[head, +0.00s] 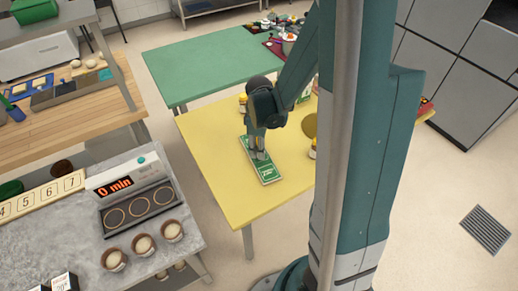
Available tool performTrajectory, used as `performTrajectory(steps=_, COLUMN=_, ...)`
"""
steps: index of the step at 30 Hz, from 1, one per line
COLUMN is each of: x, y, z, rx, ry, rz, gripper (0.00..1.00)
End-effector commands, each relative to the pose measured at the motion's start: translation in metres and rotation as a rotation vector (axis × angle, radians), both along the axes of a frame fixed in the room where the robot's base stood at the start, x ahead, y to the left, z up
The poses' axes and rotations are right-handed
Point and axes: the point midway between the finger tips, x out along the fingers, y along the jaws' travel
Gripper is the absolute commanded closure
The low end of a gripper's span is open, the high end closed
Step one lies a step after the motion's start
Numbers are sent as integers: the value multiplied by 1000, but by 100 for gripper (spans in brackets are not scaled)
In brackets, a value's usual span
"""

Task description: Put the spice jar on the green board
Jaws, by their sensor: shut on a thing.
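The green board (270,175) is a narrow green panel with a pale edge and white lettering, lying flat on the yellow table (232,204). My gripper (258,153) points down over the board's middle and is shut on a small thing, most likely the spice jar. The fingers hide most of it, so its look is unclear. I cannot tell whether it touches the board.
A green table (205,72) with food items stands behind. A grey counter (185,215) with a scale-like unit reading "0 min" and cups is at the left. My arm hides much of the yellow table's right side. The table's front left is clear.

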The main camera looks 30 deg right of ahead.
Motion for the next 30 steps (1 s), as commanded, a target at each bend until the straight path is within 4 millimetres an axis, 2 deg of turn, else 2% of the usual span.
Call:
performTrajectory(steps=3, x=0, y=0, z=-4, rx=0, ry=0, rz=0, gripper=88)
performTrajectory(steps=4, x=0, y=0, z=-3, rx=0, ry=0, rz=0, gripper=71)
performTrajectory(steps=6, x=0, y=0, z=-3, rx=0, ry=0, rz=0, gripper=62)
performTrajectory(steps=7, x=0, y=0, z=-2, rx=0, ry=0, rz=0, gripper=60)
performTrajectory(steps=22, x=0, y=0, z=1, rx=0, ry=0, rz=0, gripper=60)
performTrajectory(steps=30, x=0, y=0, z=19, rx=0, ry=0, rz=0, gripper=60)
